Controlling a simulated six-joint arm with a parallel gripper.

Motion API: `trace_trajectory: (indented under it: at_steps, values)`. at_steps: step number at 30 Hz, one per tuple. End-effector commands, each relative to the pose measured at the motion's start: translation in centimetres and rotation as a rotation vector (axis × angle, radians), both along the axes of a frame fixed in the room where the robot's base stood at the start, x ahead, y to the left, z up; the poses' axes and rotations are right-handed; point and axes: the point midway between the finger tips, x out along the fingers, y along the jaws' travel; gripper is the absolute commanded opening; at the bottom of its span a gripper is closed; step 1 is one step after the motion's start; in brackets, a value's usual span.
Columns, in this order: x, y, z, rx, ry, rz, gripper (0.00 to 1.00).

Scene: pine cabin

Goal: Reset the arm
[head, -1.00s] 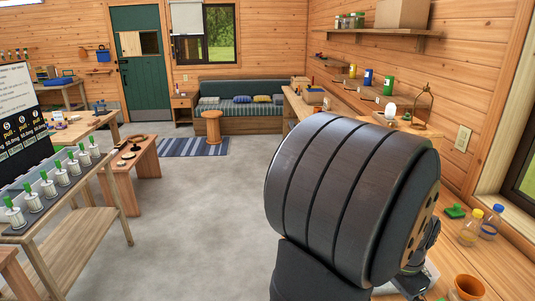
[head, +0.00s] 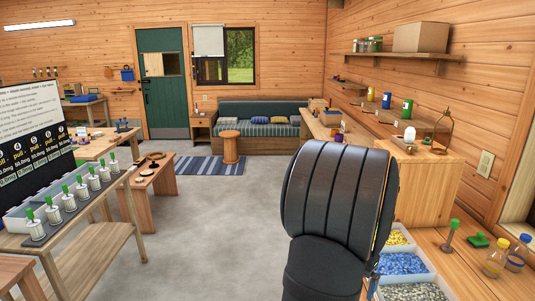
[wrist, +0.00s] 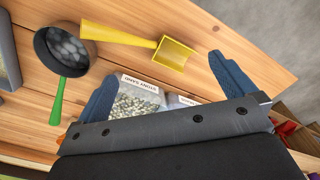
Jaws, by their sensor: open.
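My gripper (wrist: 163,68) shows in the wrist view as two blue fingers spread wide apart, with nothing between them. It is above a wooden bench top (wrist: 125,70). In the head view my dark arm link stands at the centre right and hides the gripper. Beyond the fingers in the wrist view lie a yellow scoop (wrist: 172,55) and a dark round pan (wrist: 66,46) with a green handle. A labelled bin of pale granules (wrist: 138,103) is partly covered by the gripper body.
In the head view, bins of yellow (head: 397,238), blue (head: 402,263) and grey granules sit on the right bench. Two capped bottles (head: 495,256) stand near the right edge. A left table (head: 92,238) holds several green-topped pieces. The floor between (head: 225,215) is clear.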

Motion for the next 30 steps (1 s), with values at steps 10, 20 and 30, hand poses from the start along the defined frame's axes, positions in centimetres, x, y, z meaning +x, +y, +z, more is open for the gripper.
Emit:
trace_trajectory:
  at_steps: [10,20,30]
  values:
    - [4.6,5.3,-0.4,0.0,0.0,0.153,1.0]
    - [7.1,8.9,-0.8,0.0,0.001,0.25,1.0]
    - [7.4,9.5,-0.8,0.0,0.001,0.262,1.0]
